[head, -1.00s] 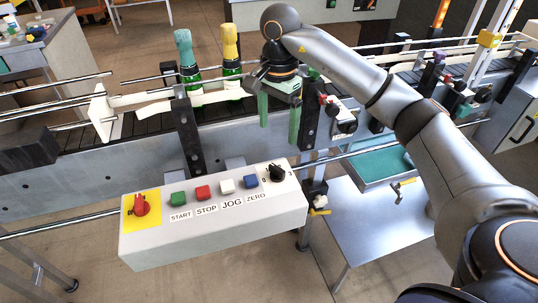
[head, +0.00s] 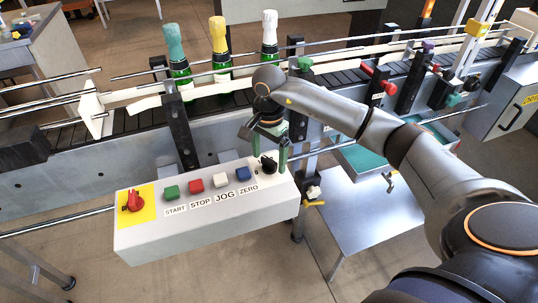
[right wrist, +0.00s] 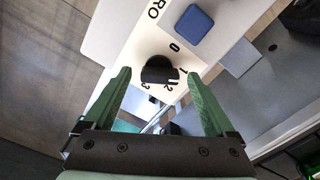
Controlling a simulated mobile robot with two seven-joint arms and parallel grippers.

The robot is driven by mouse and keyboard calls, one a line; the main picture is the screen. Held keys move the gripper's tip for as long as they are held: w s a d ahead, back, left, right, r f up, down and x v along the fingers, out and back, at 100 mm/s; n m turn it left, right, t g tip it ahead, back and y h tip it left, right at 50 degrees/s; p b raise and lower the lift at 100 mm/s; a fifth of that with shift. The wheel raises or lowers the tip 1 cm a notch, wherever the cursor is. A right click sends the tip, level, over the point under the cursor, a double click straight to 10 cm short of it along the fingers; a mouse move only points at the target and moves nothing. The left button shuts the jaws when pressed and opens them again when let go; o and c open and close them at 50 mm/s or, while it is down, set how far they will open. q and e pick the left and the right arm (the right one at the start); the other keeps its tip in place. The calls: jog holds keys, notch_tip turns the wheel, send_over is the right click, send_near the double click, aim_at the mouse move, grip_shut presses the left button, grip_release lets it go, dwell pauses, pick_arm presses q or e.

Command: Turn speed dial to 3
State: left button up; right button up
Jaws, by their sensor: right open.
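The black speed dial (head: 268,163) sits at the right end of the grey control box (head: 200,228). In the right wrist view the dial (right wrist: 159,70) shows with the marks 0, 1, 2 and 3 around it. Which mark it points to I cannot tell for sure. My right gripper (head: 268,168) is open over the dial, with its green fingers on either side. In the right wrist view my gripper's fingertips (right wrist: 158,75) stand apart with the dial between them, and no contact is visible. My left gripper is not in view.
A red switch (head: 134,201) and green, red, white and blue buttons (head: 242,174) share the box, left of the dial. Behind it runs a conveyor with green bottles capped teal (head: 175,43), yellow (head: 218,35) and white (head: 269,28). A metal table (head: 365,215) stands at right.

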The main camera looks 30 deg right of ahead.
jog(key=c, duration=1.4)
jog(key=shift+m, duration=0.3)
jog(key=m, duration=0.5)
jog(key=shift+d, duration=0.1)
jog(key=m, duration=0.6)
jog(key=shift+m, duration=0.3)
jog(key=m, duration=0.6)
jog(key=shift+d, duration=0.1)
jog(key=m+p, duration=0.1)
jog(key=m, duration=0.4)
jog(key=shift+s+m, duration=0.1)
jog(key=shift+m, duration=0.3)
